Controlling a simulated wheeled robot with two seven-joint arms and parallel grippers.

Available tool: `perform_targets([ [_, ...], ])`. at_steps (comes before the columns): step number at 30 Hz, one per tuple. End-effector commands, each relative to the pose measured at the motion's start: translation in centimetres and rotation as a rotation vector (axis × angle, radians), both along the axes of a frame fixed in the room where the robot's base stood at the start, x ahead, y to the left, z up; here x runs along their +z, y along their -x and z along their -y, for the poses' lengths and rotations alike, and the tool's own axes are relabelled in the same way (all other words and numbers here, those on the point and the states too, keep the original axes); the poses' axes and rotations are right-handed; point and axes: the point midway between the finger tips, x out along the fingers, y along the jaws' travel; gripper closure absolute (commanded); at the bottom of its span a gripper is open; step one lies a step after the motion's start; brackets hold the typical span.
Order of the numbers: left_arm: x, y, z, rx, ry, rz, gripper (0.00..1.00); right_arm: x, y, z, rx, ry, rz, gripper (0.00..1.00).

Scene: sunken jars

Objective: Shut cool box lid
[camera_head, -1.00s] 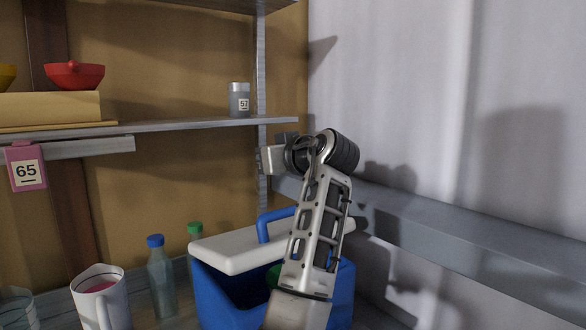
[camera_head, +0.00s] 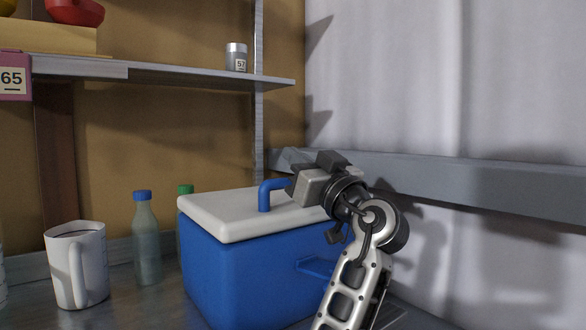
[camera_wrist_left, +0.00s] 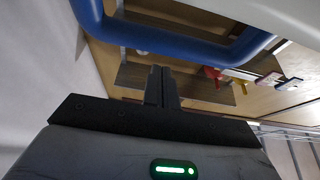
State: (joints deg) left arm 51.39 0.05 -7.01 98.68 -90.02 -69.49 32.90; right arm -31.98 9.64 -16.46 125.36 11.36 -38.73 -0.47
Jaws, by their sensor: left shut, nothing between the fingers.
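The blue cool box (camera_head: 240,275) stands on the bench at the centre of the head view. Its white lid (camera_head: 225,215) lies level on the box's top, with no gap showing along the visible front edge. The blue handle (camera_head: 265,195) stands up from the lid and shows large in the wrist view (camera_wrist_left: 180,42). My left gripper (camera_head: 293,184) is shut and empty, beside the handle above the lid's right part. Its shut fingers (camera_wrist_left: 161,86) point toward the handle in the wrist view. My gripper and arm hide the lid's right end. My right gripper is not in view.
A white mug (camera_head: 85,270), a bottle with a blue cap (camera_head: 146,245) and one with a green cap (camera_head: 185,190) stand left of the box. A shelf (camera_head: 190,75) with a small jar (camera_head: 236,58) is above. A grey ledge (camera_head: 480,180) runs along the right wall.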

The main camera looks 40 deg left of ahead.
Motion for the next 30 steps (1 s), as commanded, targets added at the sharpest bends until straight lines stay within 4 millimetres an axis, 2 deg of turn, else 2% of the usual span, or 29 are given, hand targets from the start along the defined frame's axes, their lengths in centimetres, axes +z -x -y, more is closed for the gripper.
perform_targets([
  [3, -0.7, 0.1, 0.2, 0.000, -0.020, 0.006, 1.00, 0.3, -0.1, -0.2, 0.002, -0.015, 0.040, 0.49],
  [22, -0.8, 0.1, 0.5, -0.001, -0.033, 0.009, 1.00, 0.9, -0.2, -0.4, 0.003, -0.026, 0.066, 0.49],
  [26, -1.3, 0.3, 1.5, -0.003, -0.033, 0.008, 1.00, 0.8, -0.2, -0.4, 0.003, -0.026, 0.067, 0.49],
  [30, -2.1, 1.0, 3.9, -0.006, -0.032, 0.010, 1.00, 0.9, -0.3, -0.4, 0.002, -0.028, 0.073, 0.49],
])
